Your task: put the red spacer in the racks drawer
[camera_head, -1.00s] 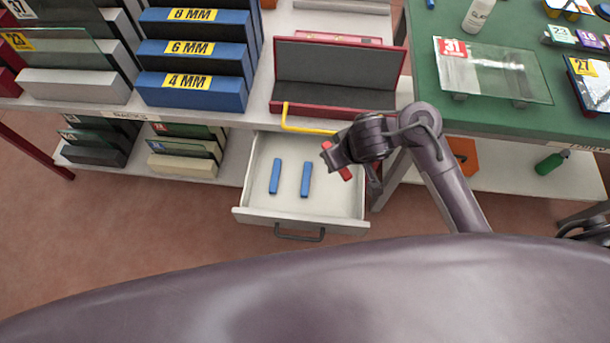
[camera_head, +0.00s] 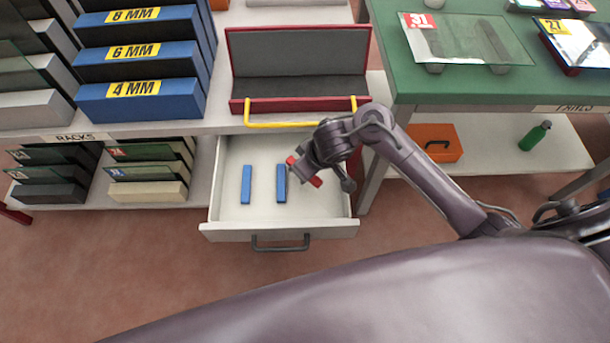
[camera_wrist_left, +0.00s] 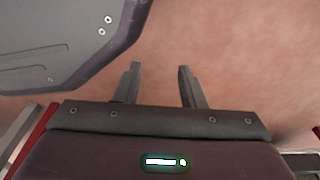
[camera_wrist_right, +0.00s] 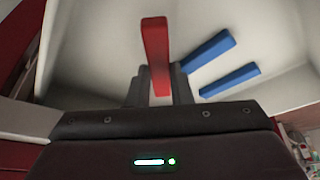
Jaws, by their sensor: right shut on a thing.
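The red spacer (camera_wrist_right: 155,50) is held between the fingers of my right gripper (camera_wrist_right: 158,88), which is shut on it. In the head view the red spacer (camera_head: 315,181) shows beside my right gripper (camera_head: 306,172), over the right part of the open racks drawer (camera_head: 225,226). Two blue spacers lie on the drawer floor, a left one (camera_head: 246,184) and a right one (camera_head: 282,183). In the right wrist view the red spacer appears above the drawer floor, apart from the blue ones. My left gripper (camera_wrist_left: 160,85) is open and empty over the bare floor.
A yellow handle (camera_head: 290,124) of the open red case (camera_head: 300,106) juts out above the drawer's back. The green table (camera_head: 480,94) stands right of the drawer. An orange box (camera_head: 434,143) and a green bottle (camera_head: 535,136) sit on its lower shelf.

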